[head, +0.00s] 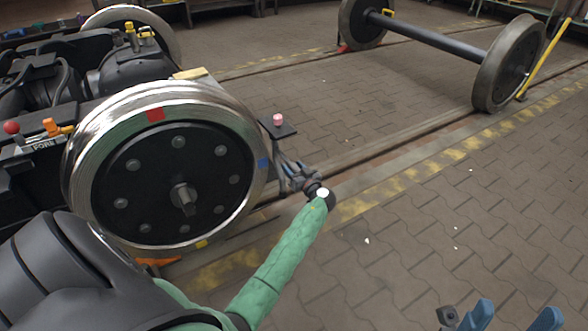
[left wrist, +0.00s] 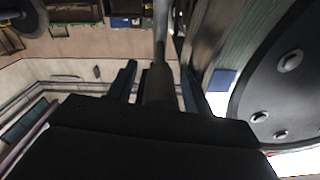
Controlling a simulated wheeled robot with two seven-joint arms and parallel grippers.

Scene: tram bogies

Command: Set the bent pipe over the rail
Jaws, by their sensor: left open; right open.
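No bent pipe can be made out for certain. In the left wrist view a grey rod (left wrist: 161,70) runs between the two blue fingers of my left gripper (left wrist: 158,82); I cannot tell whether it is the bent pipe or whether the fingers touch it. In the head view my left gripper (head: 292,176) is open, just right of the near wheel (head: 150,180) and close to the rail (head: 400,138). Its fingers are small and hard to make out there.
The near wheel belongs to a dark bogie (head: 125,75) on the left. A small black plate with a pink knob (head: 278,119) stands beside my left gripper. A loose wheelset (head: 440,42) stands at the back right, beside a slanted yellow bar (head: 546,55).

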